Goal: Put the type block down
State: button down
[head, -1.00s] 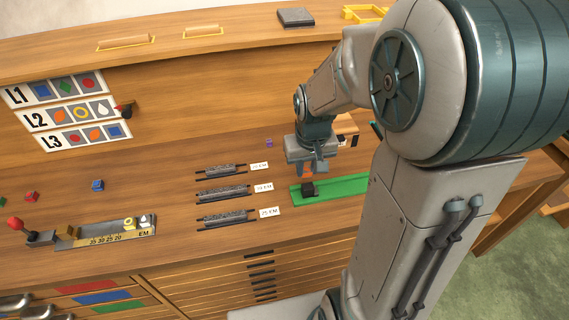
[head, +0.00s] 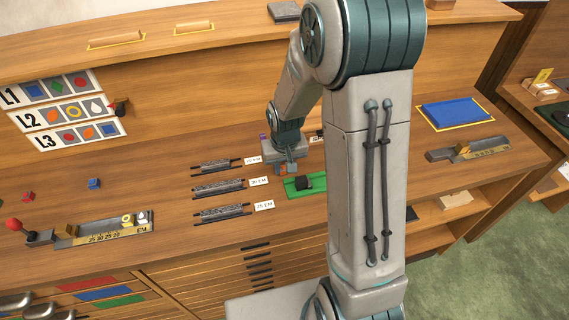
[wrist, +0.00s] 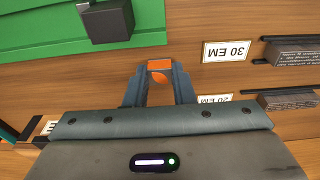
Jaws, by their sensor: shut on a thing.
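My gripper (head: 286,170) is shut on a small type block (wrist: 160,66) with an orange top and an orange mark on its face. The block shows between the two fingers in the wrist view. In the head view the gripper is behind the left end of the green strip (head: 292,190), near the labels. I cannot tell whether the block touches the wooden bench (head: 150,185) or hangs just above it. In the wrist view the green strip (wrist: 40,38) lies at the upper left, apart from the block.
A dark block (wrist: 106,20) sits on the green strip. Several metal type lines (head: 222,188) with EM labels (head: 260,181) lie left of the gripper. A composing stick (head: 105,232) holds type at the left. Bare wood lies around the held block.

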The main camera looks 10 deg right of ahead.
jog(key=shift+f, duration=0.15)
jog(key=c, duration=1.2)
grip_release()
jog(key=shift+c, duration=0.2)
